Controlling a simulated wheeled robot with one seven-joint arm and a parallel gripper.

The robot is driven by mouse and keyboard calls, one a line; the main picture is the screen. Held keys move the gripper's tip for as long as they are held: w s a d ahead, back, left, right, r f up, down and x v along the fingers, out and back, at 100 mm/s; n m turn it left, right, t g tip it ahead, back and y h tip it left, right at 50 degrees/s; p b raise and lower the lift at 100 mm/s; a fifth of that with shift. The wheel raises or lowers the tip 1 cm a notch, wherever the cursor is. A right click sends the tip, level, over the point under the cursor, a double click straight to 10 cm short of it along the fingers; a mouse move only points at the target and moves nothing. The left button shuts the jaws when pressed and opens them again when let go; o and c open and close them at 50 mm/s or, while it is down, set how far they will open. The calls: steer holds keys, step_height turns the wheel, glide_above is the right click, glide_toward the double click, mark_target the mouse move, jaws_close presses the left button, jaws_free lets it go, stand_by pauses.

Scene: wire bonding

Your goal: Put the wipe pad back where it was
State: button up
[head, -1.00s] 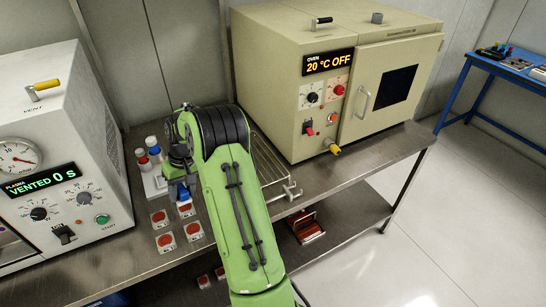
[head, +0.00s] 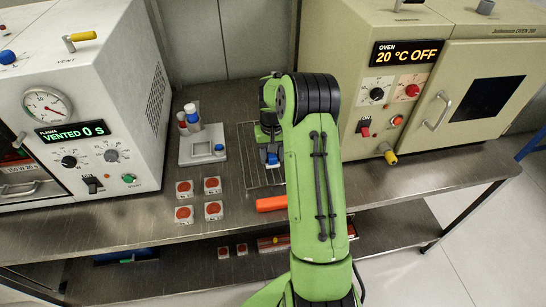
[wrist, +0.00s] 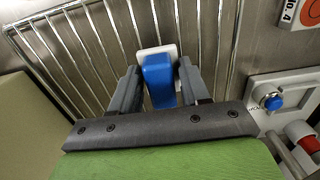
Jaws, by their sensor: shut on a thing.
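The wipe pad is a blue block on a white base (wrist: 158,80), seen between the fingers in the wrist view. Its blue part (head: 272,159) also shows below the gripper in the head view. My gripper (wrist: 158,88) is shut on the blue block. In the head view my gripper (head: 271,150) is over the wire rack (head: 250,172), right of the white tray (head: 187,158). The white base is near the rack bars in the wrist view; I cannot tell whether it touches them.
An orange bar (head: 271,203) is at the bench's front edge. The plasma machine (head: 130,80) stands left, the oven (head: 390,100) right.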

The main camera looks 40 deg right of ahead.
steer(key=shift+f, duration=0.1)
steer(key=shift+f, duration=0.15)
steer(key=o, duration=0.9)
